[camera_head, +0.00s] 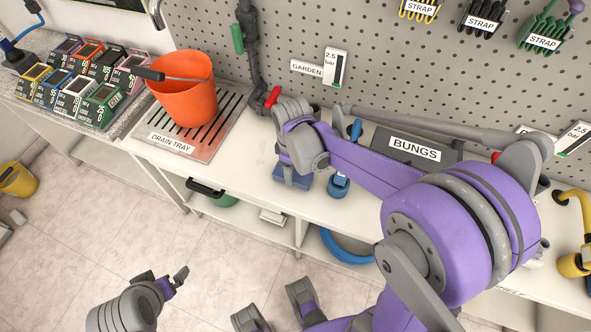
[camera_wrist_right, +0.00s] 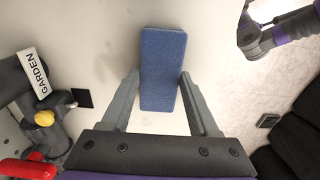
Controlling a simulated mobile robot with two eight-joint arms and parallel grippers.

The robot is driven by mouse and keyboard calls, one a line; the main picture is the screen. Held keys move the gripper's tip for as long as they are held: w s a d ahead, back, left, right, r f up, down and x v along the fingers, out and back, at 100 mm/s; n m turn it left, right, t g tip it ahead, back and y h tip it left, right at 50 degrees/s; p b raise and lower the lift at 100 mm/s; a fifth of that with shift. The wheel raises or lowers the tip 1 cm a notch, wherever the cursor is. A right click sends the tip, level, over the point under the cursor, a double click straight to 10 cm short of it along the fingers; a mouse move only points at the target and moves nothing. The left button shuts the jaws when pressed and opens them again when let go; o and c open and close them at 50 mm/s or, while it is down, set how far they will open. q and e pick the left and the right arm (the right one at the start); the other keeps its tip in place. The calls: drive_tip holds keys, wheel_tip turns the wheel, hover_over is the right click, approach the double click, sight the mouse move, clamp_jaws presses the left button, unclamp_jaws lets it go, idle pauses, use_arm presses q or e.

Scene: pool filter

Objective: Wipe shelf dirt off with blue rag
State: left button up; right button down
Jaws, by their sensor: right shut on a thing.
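The blue rag (camera_wrist_right: 163,62), a flat block-like pad, lies between the fingers of my right gripper (camera_wrist_right: 160,78) in the wrist view. The fingers press on its two long sides, and it extends past their tips. In the head view my right gripper (camera_head: 296,172) is over the white shelf (camera_head: 245,150), with the rag (camera_head: 304,181) showing partly beneath it near the front edge. Whether the rag touches the surface is unclear. Faint grey shading on the shelf in the wrist view may be dirt or shadow. My left gripper (camera_head: 166,280) is low at the left, over the floor; its opening is unclear.
An orange bucket (camera_head: 187,92) stands on the drain tray (camera_head: 223,122) to the left. A grey pipe with a red handle (camera_head: 272,97) stands behind. A blue fitting (camera_head: 338,186) and the bungs box (camera_head: 412,147) are at the right. The shelf left of my right gripper is clear.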

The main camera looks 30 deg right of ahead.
drive_tip(key=shift+w+a, duration=0.4)
drive_tip(key=shift+w, duration=0.05)
drive_tip(key=shift+s+d+f, duration=0.1)
drive_tip(key=shift+s+d, duration=0.6)
drive_tip(key=shift+s, duration=0.25)
drive_tip(key=shift+w+a, duration=0.4)
drive_tip(key=shift+w, duration=0.15)
drive_tip(key=shift+w+a, duration=0.35)
drive_tip(key=shift+w, duration=0.05)
drive_tip(key=shift+s+d+r, duration=0.2)
drive_tip(key=shift+s+d, duration=0.65)
drive_tip(key=shift+s, duration=0.1)
drive_tip(key=shift+r+p, duration=0.8)
drive_tip(key=shift+r, duration=0.15)
